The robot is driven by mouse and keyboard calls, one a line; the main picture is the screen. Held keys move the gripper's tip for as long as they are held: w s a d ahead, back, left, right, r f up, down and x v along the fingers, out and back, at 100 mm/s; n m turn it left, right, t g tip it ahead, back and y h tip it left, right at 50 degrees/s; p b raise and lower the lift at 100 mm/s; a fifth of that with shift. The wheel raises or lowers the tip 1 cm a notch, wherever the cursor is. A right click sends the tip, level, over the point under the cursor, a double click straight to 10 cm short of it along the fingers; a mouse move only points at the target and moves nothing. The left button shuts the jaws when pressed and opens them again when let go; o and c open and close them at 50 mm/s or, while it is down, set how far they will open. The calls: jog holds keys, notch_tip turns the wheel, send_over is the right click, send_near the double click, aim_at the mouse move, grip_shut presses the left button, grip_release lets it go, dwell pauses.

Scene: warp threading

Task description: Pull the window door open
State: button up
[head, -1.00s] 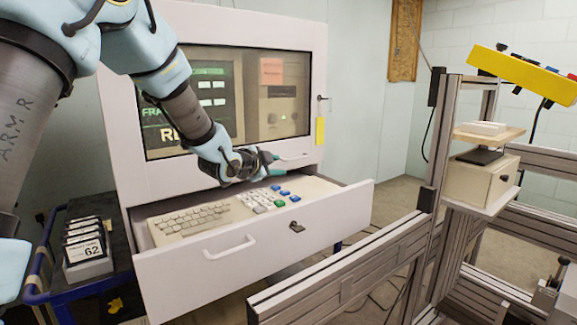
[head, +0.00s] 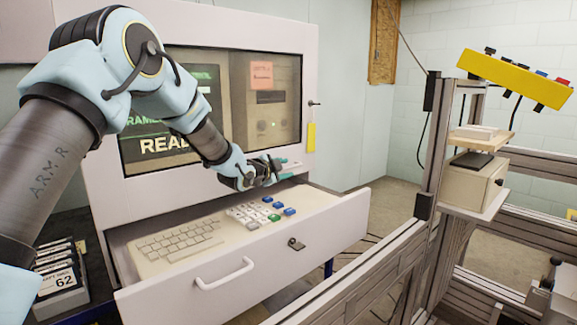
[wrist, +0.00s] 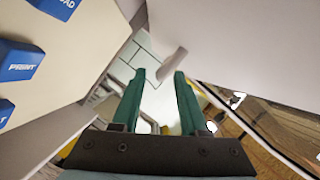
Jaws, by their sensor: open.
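The window door (head: 235,185) is the pale framed front of the console, with a dark glass pane. It looks shut. My gripper (head: 279,168) is at the door's lower right edge, above the open drawer. In the wrist view my gripper (wrist: 158,82) has its two green fingers apart with nothing gripped. The door's pale face (wrist: 255,45) fills the upper right there. A short pale bar (wrist: 172,65), perhaps the door's handle, stands out from that face just ahead of the fingertips. I cannot tell whether the fingers touch it.
The drawer (head: 240,275) is pulled out under the door and holds a keyboard (head: 180,240) and blue keys (head: 274,217). A key with a yellow tag (head: 311,137) hangs at the door's right side. A metal frame (head: 425,190) stands to the right.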

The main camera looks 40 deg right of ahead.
jog(key=shift+x, duration=1.3)
jog(key=shift+c, duration=0.3)
grip_shut()
